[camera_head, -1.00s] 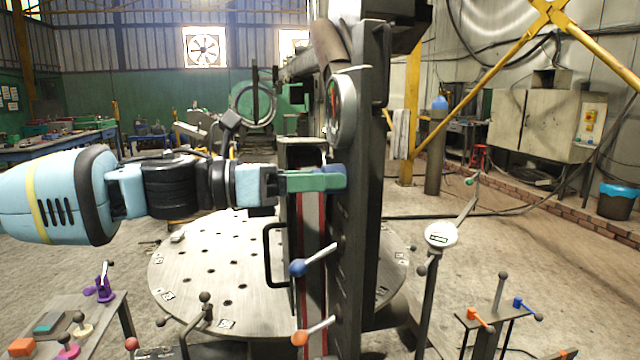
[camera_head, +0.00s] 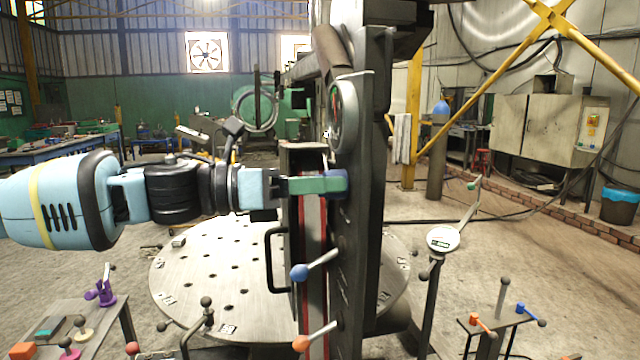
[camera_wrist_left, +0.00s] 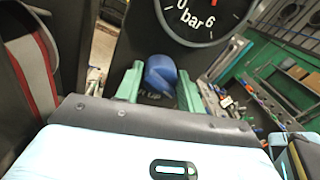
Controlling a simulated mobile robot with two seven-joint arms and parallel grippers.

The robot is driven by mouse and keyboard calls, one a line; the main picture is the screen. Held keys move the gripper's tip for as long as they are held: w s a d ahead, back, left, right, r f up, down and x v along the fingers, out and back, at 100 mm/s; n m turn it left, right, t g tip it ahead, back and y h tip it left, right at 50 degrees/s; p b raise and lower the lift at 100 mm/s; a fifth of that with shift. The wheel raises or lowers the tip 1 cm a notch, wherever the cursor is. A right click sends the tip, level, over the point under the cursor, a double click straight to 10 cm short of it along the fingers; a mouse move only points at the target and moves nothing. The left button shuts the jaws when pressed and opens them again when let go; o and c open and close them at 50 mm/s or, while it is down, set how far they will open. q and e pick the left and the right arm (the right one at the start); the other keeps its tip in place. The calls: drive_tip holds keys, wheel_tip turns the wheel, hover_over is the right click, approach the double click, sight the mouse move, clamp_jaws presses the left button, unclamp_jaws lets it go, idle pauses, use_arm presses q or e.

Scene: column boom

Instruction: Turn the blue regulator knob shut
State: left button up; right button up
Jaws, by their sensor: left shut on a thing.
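The blue regulator knob (camera_head: 341,178) sits on the dark upright column in the head view, below the round pressure gauge (camera_head: 343,115). My left gripper (camera_head: 335,184) reaches it from the left, with green fingers shut on it. In the left wrist view the blue knob (camera_wrist_left: 161,73) sits between the two green fingers (camera_wrist_left: 159,88). Its lower part and any marking behind it are mostly hidden. My right gripper is not in view.
Below the knob, a blue-ended lever (camera_head: 300,272) and an orange-ended lever (camera_head: 301,343) stick out from the column. A black handle (camera_head: 270,262) is beside them. A round perforated plate (camera_head: 190,285) lies behind. A white dial on a post (camera_head: 442,238) stands right.

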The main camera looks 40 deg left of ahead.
use_arm(q)
drive_tip(key=n, duration=0.5)
drive_tip(key=shift+n, duration=0.3)
drive_tip(key=n, duration=0.5)
drive_tip(key=shift+f+n+t+p, duration=0.1)
drive_tip(key=shift+n+t+p, duration=0.2)
drive_tip(key=n, duration=0.5)
drive_tip(key=shift+n, duration=0.4)
drive_tip(key=n+p, duration=0.1)
drive_tip(key=n, duration=0.4)
drive_tip(key=shift+d+f+n, duration=0.1)
drive_tip(key=shift+f+n, duration=0.05)
drive_tip(key=shift+n, duration=0.15)
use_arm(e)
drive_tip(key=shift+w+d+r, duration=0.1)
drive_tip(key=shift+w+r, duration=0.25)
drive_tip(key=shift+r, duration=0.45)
use_arm(q)
drive_tip(key=o, duration=1)
drive_tip(key=shift+t, duration=0.3)
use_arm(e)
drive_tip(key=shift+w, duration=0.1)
use_arm(q)
drive_tip(key=shift+s, duration=0.1)
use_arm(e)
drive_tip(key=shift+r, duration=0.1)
